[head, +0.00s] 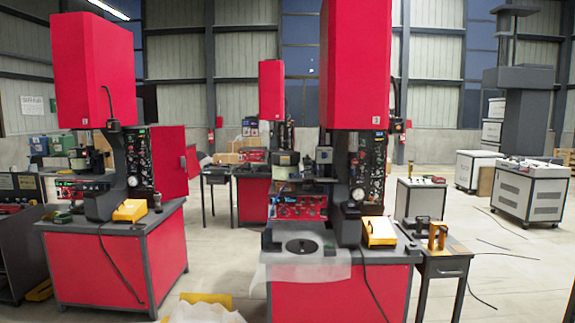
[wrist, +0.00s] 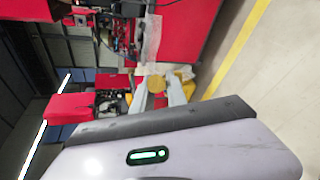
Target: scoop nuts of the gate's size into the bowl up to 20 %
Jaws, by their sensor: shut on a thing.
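My gripper (wrist: 160,95) shows in the wrist view, its two pale fingers shut on a small tan thing (wrist: 157,84). It may be a scoop, but its shape is too small to make out. The gripper does not show in the head view. In the head view a dark round bowl-like disc (head: 302,247) sits on a pale sheet (head: 335,266) on the front red bench. I cannot see inside it. No nuts and no gate can be made out in either view.
A red machine (head: 355,65) stands over the front bench (head: 338,303), with a yellow box (head: 379,231) on it. A small side table (head: 443,269) carries a yellow mug-like thing (head: 438,235). A pale sack-like thing (head: 200,313) is at the bottom edge. Floor shows between the benches.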

